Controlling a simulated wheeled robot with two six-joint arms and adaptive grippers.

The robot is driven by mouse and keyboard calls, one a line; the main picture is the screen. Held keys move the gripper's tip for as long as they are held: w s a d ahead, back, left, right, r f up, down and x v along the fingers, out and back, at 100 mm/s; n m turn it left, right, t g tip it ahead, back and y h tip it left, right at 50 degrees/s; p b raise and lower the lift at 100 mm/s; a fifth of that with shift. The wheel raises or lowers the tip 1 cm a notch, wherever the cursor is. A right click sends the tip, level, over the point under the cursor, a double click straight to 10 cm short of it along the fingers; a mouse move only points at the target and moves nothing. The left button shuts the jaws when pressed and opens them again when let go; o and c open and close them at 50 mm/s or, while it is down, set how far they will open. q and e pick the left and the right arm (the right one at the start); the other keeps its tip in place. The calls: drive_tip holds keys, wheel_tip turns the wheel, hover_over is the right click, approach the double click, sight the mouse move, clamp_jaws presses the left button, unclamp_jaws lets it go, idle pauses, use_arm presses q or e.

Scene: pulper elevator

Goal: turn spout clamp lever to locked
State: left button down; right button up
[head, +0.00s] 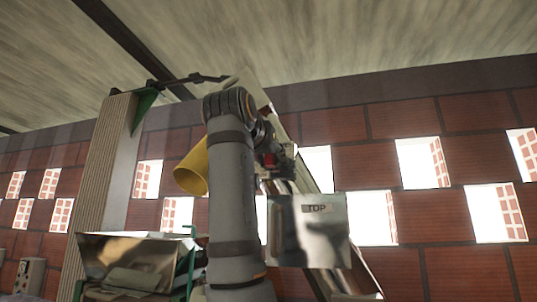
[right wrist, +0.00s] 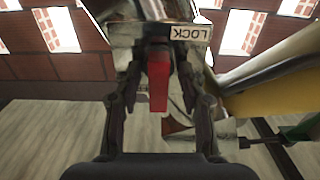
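The red clamp lever (right wrist: 158,85) hangs from a metal bracket beside a white label reading LOCK (right wrist: 190,33), which appears upside down in the right wrist view. My right gripper (right wrist: 163,98) is open, one finger on each side of the lever, with a visible gap at both sides. In the head view a small red part of the lever (head: 268,160) shows by my right gripper (head: 275,150), partly hidden by the arm. The yellow spout (head: 192,171) is left of my arm; it also shows in the right wrist view (right wrist: 285,80). My left gripper is out of view.
A slanted metal elevator chute (head: 306,180) runs behind my right arm. A tall ribbed column (head: 104,170) and a shiny metal hopper (head: 135,255) stand left. A brick wall (head: 400,240) is behind.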

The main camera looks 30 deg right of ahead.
drive_tip(key=shift+d, duration=0.1)
drive_tip(key=c, duration=0.7)
drive_tip(key=shift+c, duration=0.2)
drive_tip(key=n, duration=0.4)
drive_tip(key=n+b, duration=0.1)
drive_tip(key=n, duration=0.3)
drive_tip(key=shift+w+f+n, duration=0.1)
drive_tip(key=shift+n, duration=0.2)
drive_tip(key=n+b, duration=0.1)
drive_tip(key=n, duration=0.4)
drive_tip(key=shift+f, duration=0.1)
drive_tip(key=shift+a+n+b, duration=0.2)
drive_tip(key=shift+n+b, duration=0.25)
drive_tip(key=shift+n, duration=1.65)
